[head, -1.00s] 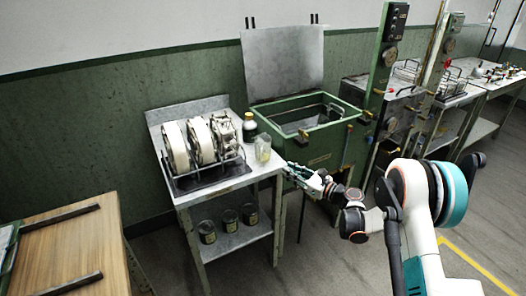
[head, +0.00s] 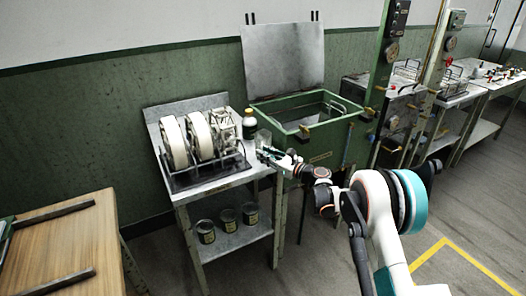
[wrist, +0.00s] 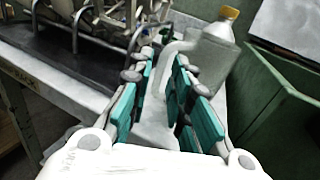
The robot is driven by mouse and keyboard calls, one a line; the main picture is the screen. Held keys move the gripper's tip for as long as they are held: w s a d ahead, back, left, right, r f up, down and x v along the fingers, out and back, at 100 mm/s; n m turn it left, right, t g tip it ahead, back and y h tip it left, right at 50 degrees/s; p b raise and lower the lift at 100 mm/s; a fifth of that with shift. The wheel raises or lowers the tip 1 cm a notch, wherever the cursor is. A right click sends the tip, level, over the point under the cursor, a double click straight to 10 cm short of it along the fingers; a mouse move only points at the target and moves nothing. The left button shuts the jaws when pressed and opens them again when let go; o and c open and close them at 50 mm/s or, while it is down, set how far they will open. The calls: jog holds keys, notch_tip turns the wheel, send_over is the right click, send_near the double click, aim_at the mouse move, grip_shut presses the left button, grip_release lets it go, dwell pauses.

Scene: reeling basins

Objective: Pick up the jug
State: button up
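The jug is pale and see-through. I cannot tell whether either finger touches the handle.
White reels on a rack (head: 199,136) stand to the left on the same table. A green basin (head: 335,138) with a raised lid is close on the right. Several tins sit on the lower shelf.

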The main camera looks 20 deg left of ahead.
jog(key=shift+w+a, duration=0.1)
jog(key=shift+a, duration=0.15)
grip_shut()
jog(key=shift+r, duration=0.15)
